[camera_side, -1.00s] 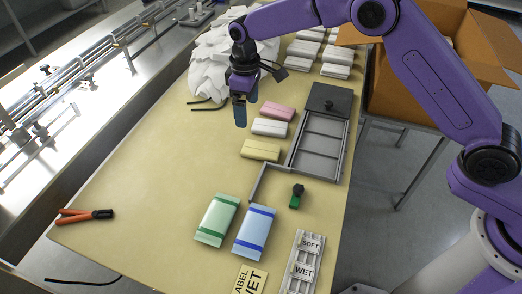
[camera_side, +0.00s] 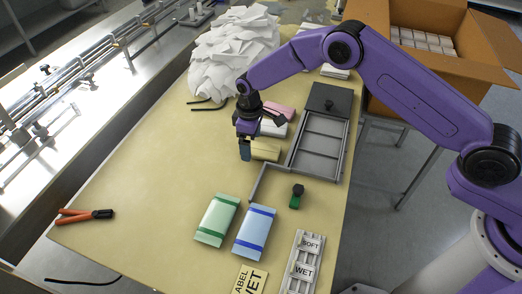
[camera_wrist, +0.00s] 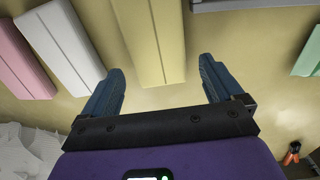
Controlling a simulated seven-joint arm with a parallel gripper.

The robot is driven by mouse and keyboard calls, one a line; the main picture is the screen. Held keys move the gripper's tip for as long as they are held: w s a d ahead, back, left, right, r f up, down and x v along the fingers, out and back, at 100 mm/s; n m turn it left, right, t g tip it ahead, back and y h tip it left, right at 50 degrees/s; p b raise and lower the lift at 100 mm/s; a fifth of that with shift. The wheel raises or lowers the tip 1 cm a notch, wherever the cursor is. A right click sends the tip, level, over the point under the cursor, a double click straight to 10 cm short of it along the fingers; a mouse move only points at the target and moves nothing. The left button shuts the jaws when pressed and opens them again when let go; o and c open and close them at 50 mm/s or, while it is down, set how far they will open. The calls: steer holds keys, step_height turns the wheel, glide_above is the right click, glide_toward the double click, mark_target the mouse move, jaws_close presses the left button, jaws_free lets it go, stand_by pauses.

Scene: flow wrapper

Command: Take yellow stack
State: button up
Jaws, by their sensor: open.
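The yellow stack (camera_side: 266,151) is a flat pale-yellow block on the table, partly hidden behind my gripper in the side view. In the wrist view the yellow stack (camera_wrist: 152,40) runs lengthwise, its near end between my two blue fingers and just ahead of their tips. My gripper (camera_side: 245,153) is open and empty, low at the left end of the stack; it also shows in the wrist view (camera_wrist: 160,82). I cannot tell its exact height above the table.
A white stack (camera_wrist: 62,45) and a pink stack (camera_wrist: 18,60) lie beside the yellow one. A grey metal frame (camera_side: 290,172) stands to its right. Green (camera_side: 216,220) and blue (camera_side: 254,231) packs lie nearer the front. The table's left middle is clear.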

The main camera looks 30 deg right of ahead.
steer(key=shift+f, duration=0.55)
steer(key=c, duration=1.1)
steer(key=shift+r, duration=0.1)
